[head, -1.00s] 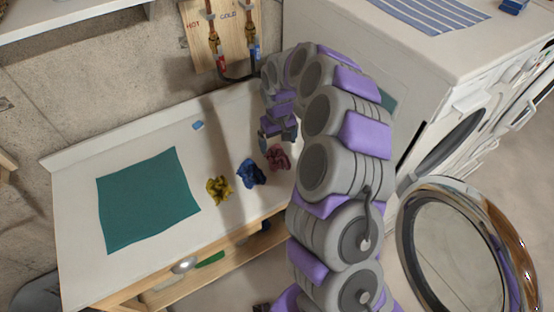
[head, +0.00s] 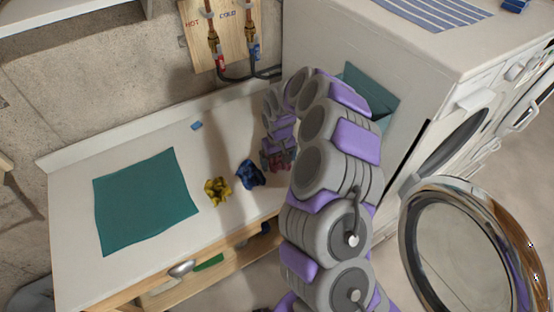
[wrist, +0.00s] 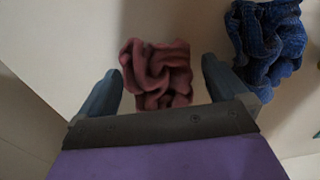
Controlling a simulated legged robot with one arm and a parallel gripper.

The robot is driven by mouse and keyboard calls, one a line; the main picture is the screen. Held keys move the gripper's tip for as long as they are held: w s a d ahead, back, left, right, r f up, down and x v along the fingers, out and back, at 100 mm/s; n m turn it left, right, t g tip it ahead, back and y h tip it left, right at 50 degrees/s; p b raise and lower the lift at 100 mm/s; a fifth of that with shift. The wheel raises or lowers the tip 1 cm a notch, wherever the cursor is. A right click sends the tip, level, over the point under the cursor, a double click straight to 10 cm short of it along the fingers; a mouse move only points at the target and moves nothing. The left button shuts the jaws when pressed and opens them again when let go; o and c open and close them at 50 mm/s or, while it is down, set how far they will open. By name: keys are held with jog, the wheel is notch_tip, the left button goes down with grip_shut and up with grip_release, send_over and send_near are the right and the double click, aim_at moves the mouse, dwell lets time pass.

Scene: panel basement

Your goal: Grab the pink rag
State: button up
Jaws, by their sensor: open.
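The pink rag (wrist: 157,75) is a crumpled dusty-pink cloth on the white worktop. In the wrist view it lies just ahead of and between the fingertips of my gripper (wrist: 160,78), which is open with nothing held. In the head view my gripper (head: 277,161) is low over the pink rag (head: 281,163) and hides part of it. I cannot tell whether the fingers touch the cloth.
A crumpled blue rag (head: 250,174) lies close beside the pink one, and also shows in the wrist view (wrist: 268,45). A yellow rag (head: 217,191) and a flat green cloth (head: 145,202) lie further left. The white washing machine (head: 350,55) stands at right, its round door (head: 408,235) open.

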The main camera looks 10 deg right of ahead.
jog(key=shift+c, duration=0.4)
jog(key=c, duration=0.9)
jog(key=shift+r, duration=0.15)
